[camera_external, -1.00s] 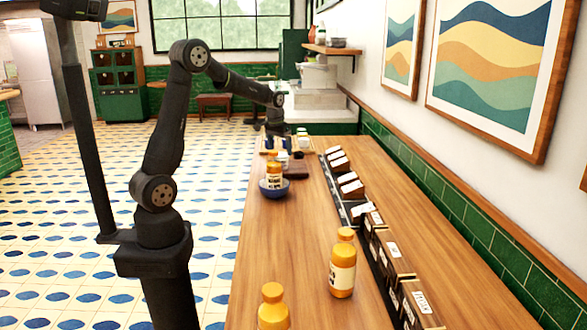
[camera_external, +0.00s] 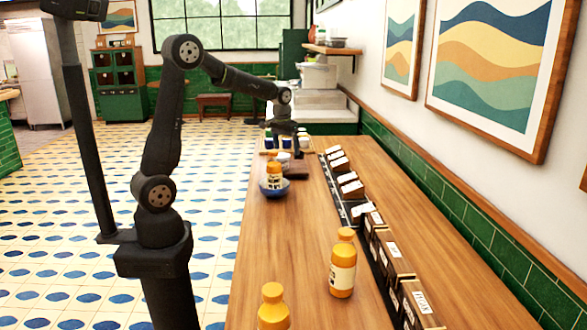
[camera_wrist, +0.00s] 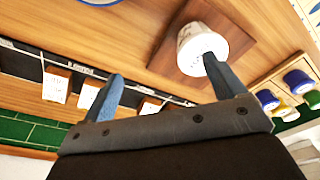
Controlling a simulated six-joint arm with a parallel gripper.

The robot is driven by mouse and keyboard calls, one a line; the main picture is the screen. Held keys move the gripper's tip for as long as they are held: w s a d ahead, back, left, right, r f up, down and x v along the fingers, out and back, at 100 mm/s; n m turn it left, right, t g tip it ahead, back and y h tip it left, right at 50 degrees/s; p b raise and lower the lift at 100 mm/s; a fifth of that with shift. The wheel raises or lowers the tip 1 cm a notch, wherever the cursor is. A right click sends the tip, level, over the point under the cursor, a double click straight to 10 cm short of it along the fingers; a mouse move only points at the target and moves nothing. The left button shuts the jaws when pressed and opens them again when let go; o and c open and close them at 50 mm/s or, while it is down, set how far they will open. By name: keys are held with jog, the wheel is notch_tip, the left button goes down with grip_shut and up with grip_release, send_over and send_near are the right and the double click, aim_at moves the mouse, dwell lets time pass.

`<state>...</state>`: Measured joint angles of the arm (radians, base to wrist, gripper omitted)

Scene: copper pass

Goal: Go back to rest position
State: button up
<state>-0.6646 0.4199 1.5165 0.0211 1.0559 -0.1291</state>
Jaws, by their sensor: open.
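My gripper (camera_wrist: 166,86) is open and empty, with its two blue-grey fingers spread apart in the wrist view. In the external view my gripper (camera_external: 297,152) is over the far part of the counter. A white cup (camera_wrist: 192,52) with faint markings stands on a brown wooden board (camera_wrist: 240,22). The right finger overlaps the cup's edge in the wrist view; I cannot tell whether they touch. The board also shows in the external view (camera_external: 297,172), where the cup is small and partly covered by the gripper.
On the wooden counter (camera_external: 290,235), a blue bowl (camera_external: 272,190) holds an orange-capped jar (camera_external: 274,174). Two orange bottles (camera_external: 342,270) (camera_external: 273,308) stand nearer. A row of labelled boxes (camera_external: 392,255) runs along the right. Blue, yellow and green cups (camera_wrist: 298,82) sit on a tray.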

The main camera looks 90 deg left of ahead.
jog(key=w+d+r+m, duration=0.1)
jog(key=w+d+m, duration=0.2)
jog(key=d, duration=1)
jog(key=w+d+m, duration=0.3)
jog(key=d+m, duration=0.1)
jog(key=d, duration=0.9)
jog(key=s+d+m+h, duration=0.1)
jog(key=s+d+m, duration=0.2)
jog(key=d, duration=0.8)
jog(key=s+d+f+m+h, duration=0.1)
jog(key=s+d+m, duration=0.2)
jog(key=d, duration=0.9)
jog(key=shift+d+m, duration=0.25)
jog(key=shift+m, duration=0.55)
